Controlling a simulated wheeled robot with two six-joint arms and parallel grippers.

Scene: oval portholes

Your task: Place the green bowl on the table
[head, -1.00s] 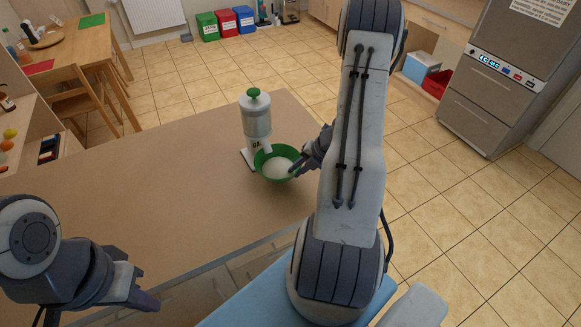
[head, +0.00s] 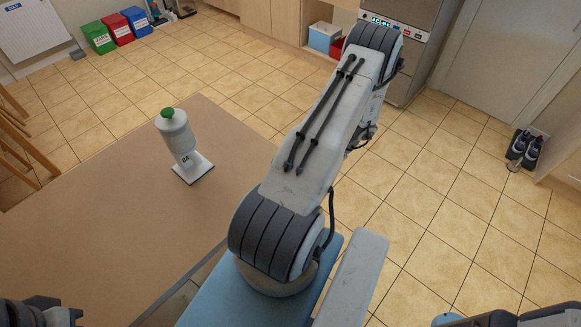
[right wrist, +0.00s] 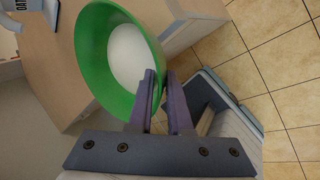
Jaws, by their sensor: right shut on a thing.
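The green bowl (right wrist: 86,45) shows in the right wrist view, with something white (right wrist: 132,58) inside. My right gripper (right wrist: 161,78) is shut on the bowl's rim. In the head view the bowl and the right gripper are hidden behind my right arm. My left gripper (head: 45,312) is at the bottom left corner of the head view, partly cut off; I cannot tell whether it is open. A brown tabletop (head: 110,205) fills the left of the head view. The wooden table with chairs from the earlier frame is out of view.
A white dispenser with a green knob (head: 178,138) stands on the brown top near its right corner. Chair parts (head: 20,130) show at the left edge. Coloured bins (head: 118,30) stand at the back left.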

